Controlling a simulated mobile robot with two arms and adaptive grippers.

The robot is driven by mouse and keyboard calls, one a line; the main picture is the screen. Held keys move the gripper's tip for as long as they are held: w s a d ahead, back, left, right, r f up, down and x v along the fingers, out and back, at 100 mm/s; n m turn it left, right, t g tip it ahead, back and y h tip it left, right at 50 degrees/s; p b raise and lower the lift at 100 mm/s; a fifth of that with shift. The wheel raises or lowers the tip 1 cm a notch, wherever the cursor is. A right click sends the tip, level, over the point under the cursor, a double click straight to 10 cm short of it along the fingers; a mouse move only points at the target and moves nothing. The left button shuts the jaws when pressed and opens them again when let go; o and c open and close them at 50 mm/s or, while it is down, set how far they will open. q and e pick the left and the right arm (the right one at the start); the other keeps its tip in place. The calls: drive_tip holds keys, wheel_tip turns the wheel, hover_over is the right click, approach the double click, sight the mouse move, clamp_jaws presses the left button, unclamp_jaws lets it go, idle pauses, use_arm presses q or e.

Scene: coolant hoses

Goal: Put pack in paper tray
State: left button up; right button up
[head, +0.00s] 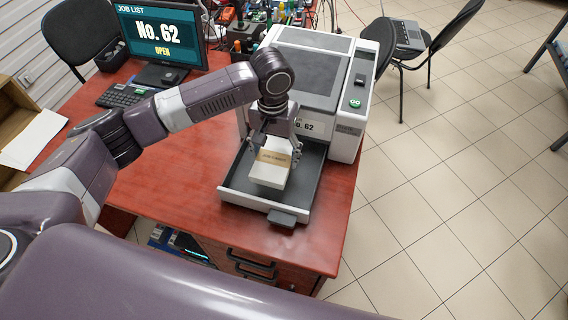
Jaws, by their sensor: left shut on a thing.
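The pack (268,177) is a small white block with a brown paper band. My left gripper (273,150) is shut on it, coming down from above. The pack is over the paper tray (237,196), a dark grey tray with light side walls that sticks out from the front of a printer. I cannot tell whether the pack touches the tray floor. The tray looks empty apart from the pack. My right gripper is not in view.
The printer (318,75) stands on the red desk (180,150), with a label ending in 62 partly behind my gripper. A monitor (160,38) reading "No. 62 OPEN" and a keyboard (125,95) are at the left. Tools crowd the back. Bare desk lies left of the tray.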

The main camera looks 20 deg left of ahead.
sight(275, 156)
use_arm(q)
wheel_tip(275, 156, down, 2)
drive_tip(key=shift+a+f, duration=0.1)
drive_tip(key=shift+f, duration=0.45)
wheel_tip(275, 156, down, 2)
drive_tip(key=shift+f+p, duration=0.15)
drive_tip(key=shift+p, duration=0.15)
drive_tip(key=shift+f, duration=0.5)
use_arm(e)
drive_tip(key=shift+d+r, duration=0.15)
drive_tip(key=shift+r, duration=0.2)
use_arm(q)
drive_tip(key=o, duration=1.3)
drive_tip(key=shift+f, duration=0.15)
drive_tip(key=shift+o, duration=0.2)
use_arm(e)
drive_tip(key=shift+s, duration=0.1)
